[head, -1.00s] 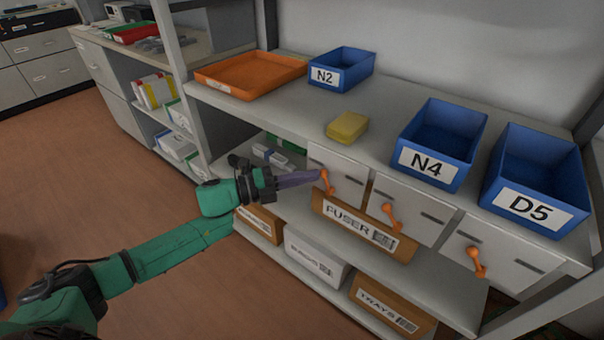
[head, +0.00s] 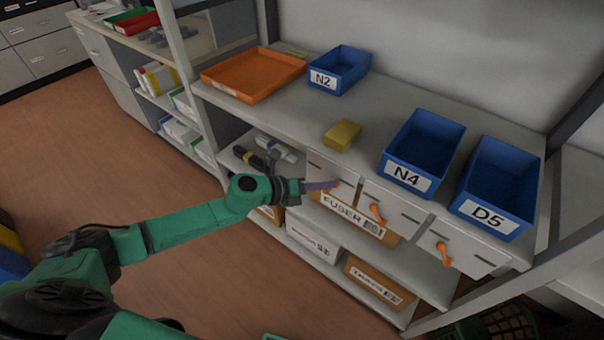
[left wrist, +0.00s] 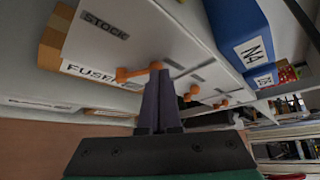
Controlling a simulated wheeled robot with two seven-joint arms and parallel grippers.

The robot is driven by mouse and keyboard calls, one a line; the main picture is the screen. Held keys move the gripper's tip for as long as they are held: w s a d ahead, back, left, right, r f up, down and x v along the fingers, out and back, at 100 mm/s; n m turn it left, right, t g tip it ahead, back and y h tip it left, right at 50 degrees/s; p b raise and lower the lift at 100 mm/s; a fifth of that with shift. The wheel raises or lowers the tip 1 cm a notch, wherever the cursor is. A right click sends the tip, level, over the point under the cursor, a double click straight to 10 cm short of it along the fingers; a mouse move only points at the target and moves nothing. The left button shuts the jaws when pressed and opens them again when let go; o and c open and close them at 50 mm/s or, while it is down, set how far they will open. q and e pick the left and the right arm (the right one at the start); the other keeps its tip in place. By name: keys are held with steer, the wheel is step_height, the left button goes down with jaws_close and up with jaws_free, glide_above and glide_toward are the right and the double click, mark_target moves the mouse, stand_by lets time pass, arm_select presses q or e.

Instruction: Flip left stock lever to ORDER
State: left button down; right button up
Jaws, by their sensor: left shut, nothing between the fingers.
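The left stock lever (head: 337,183) is orange and sits on the leftmost white panel (head: 322,170) under the shelf top. My left gripper (head: 334,185) has its purple fingers shut and empty, with the tips at this lever, hiding most of it in the head view. In the left wrist view the lever (left wrist: 136,71) points left from its pivot, just beyond the fingertips (left wrist: 158,75). Whether they touch I cannot tell. A STOCK label (left wrist: 104,25) shows on that panel; no ORDER label is readable. My right gripper is out of view.
Two more orange levers, middle (head: 377,213) and right (head: 443,254), sit on neighbouring panels. Blue bins N4 (head: 421,149) and D5 (head: 497,187) stand above. A FUSER box (head: 352,212) is just below the panels. Open floor lies to the left.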

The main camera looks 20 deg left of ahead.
arm_select(q)
steer(key=shift+r+p, duration=0.8)
steer(key=shift+p, duration=0.05)
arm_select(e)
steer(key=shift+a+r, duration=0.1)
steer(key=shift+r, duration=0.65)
arm_select(q)
steer(key=shift+a, duration=0.15)
